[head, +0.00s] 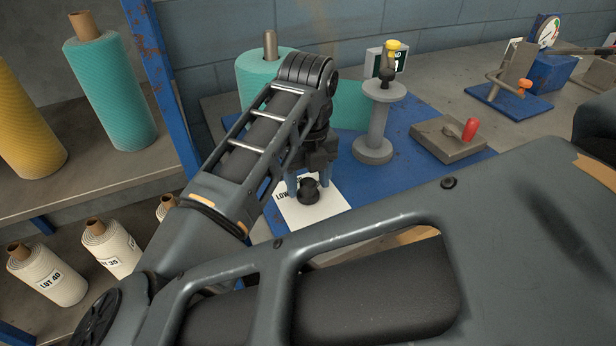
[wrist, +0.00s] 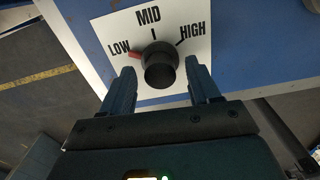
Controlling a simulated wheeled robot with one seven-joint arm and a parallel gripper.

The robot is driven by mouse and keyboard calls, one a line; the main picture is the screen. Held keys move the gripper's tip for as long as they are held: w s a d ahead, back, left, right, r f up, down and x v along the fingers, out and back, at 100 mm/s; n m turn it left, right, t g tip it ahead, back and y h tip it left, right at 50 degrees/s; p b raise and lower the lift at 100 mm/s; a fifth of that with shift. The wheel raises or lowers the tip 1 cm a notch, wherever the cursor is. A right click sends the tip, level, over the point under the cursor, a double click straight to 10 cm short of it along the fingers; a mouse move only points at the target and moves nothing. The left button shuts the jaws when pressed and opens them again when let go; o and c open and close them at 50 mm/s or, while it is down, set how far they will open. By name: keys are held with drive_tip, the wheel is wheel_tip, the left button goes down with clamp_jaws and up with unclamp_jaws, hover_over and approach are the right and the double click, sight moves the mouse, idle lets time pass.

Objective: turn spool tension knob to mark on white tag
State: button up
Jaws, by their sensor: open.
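The black round tension knob (wrist: 159,68) sits on a white tag (wrist: 196,18) printed LOW, MID and HIGH. Its red pointer (wrist: 134,55) is at the LOW mark. In the head view the knob (head: 309,190) and tag (head: 318,212) lie at the front of a blue plate, partly hidden by my arm. My gripper (wrist: 161,85) is open, with its two blue fingers near the knob's left and right sides and nothing held. In the head view my gripper (head: 308,182) points down over the knob. I cannot tell whether the fingers touch it.
A blue upright (head: 165,85) stands left. Shelves with yarn cones (head: 112,100) lie beyond it.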

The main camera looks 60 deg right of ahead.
drive_tip(key=shift+c, duration=0.2)
drive_tip(key=c, duration=1)
